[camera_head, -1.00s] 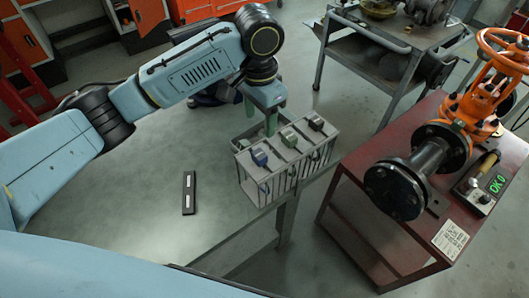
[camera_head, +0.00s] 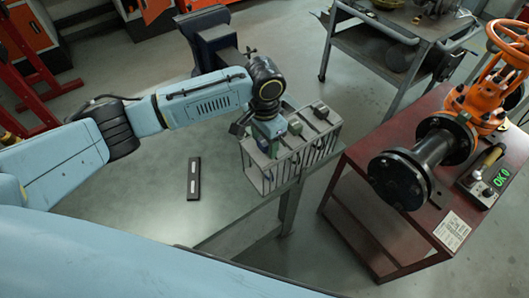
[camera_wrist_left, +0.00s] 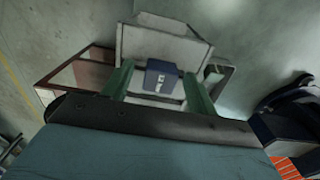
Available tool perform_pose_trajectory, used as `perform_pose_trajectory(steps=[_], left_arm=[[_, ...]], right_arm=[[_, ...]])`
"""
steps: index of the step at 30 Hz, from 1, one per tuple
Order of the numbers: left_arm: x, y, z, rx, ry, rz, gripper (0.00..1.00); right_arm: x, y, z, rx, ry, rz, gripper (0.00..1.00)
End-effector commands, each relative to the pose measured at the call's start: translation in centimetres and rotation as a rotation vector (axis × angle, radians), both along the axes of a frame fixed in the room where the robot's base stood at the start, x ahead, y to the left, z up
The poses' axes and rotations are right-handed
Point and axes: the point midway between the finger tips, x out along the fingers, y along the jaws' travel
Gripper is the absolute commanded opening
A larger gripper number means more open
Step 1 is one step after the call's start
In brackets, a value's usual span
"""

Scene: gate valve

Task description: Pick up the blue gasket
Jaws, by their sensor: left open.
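The blue gasket (camera_wrist_left: 163,80) shows in the left wrist view as a dark blue block with a pale mark, at the near end of the grey rack (camera_wrist_left: 160,45). My left gripper (camera_wrist_left: 160,86) is open, with one green finger on each side of the blue gasket; I cannot tell whether they touch it. In the head view the left gripper (camera_head: 270,138) points down over the left end of the rack (camera_head: 322,152) and mostly hides the blue gasket. My right gripper is out of view.
The rack also holds a green piece (camera_head: 295,125) and a dark grey piece (camera_head: 320,111). A black bar (camera_head: 194,178) lies on the table. A red stand (camera_head: 390,215) carries the orange valve (camera_head: 478,100) and a black flanged pipe (camera_head: 415,170). A vise (camera_head: 213,45) stands behind.

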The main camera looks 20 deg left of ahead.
Motion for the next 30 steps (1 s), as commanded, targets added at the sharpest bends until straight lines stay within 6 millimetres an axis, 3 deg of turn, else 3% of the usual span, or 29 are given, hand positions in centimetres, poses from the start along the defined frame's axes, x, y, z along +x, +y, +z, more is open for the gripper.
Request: perform_pose_trajectory(steps=[4, 17, 26, 30], left_arm=[[0.0, 0.0, 0.0, 0.000, 0.000, 0.000, 0.58], [0.0, 0.0, 0.1, 0.000, 0.000, 0.000, 0.02], [0.1, 0.0, 0.3, -0.001, -0.001, 0.000, 0.00], [0.1, -0.1, 1.9, -0.003, -0.004, -0.001, 0.00]], right_arm=[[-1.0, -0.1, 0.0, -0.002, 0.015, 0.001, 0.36], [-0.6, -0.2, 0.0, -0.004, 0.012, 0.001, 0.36], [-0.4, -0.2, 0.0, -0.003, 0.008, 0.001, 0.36], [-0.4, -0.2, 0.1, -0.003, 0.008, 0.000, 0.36]])
